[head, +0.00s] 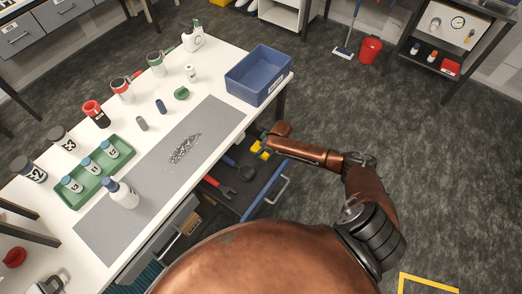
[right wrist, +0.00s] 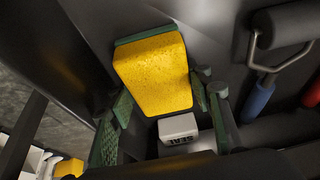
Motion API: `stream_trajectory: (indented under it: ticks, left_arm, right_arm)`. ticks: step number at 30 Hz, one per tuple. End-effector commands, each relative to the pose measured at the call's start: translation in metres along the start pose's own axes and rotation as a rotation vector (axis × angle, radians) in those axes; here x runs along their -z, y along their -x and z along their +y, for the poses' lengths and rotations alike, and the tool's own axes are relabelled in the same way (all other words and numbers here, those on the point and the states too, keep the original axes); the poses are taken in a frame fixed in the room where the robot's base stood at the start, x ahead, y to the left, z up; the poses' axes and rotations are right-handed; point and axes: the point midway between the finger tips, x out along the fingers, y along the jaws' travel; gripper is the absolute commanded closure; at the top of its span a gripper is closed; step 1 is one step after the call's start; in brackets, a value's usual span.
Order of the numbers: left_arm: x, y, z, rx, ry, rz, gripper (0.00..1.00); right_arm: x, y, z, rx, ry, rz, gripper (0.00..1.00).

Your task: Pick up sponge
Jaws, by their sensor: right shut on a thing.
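The yellow sponge (right wrist: 153,75) with a green backing shows between the fingers of my right gripper (right wrist: 160,108) in the right wrist view. The gripper is shut on it. In the head view my right gripper (head: 264,147) is over the open drawer (head: 240,196) at the bench's right edge, with bits of yellow showing at its tip. A small white block (right wrist: 178,130) marked SEAL lies just below the sponge in the right wrist view. My left gripper is not in view.
Tools with red (head: 219,187) and blue handles lie in the drawer. On the bench stand a blue bin (head: 258,74), a green tray (head: 107,176) of vials, a white bottle (head: 120,193) and several jars. A grey mat (head: 150,205) carries a pile of dark bits (head: 185,149).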

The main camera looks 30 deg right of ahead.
Motion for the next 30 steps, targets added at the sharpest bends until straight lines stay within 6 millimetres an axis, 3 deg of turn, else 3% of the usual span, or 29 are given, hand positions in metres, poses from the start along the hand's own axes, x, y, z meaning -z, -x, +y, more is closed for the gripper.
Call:
stream_trajectory:
  ticks: [7, 16, 24, 30]
  left_arm:
    - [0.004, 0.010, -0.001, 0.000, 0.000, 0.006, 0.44]
    - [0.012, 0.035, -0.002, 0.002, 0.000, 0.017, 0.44]
    - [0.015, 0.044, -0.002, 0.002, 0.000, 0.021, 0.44]
    - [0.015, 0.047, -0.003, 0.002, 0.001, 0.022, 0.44]
  right_arm:
    - [0.016, 0.034, 0.001, -0.001, 0.002, 0.006, 0.74]
    - [0.007, 0.106, -0.048, 0.002, 0.004, 0.003, 0.74]
    - [-0.015, 0.139, -0.095, 0.002, 0.001, 0.003, 0.74]
    - [-0.023, 0.150, -0.111, 0.001, 0.001, 0.003, 0.74]
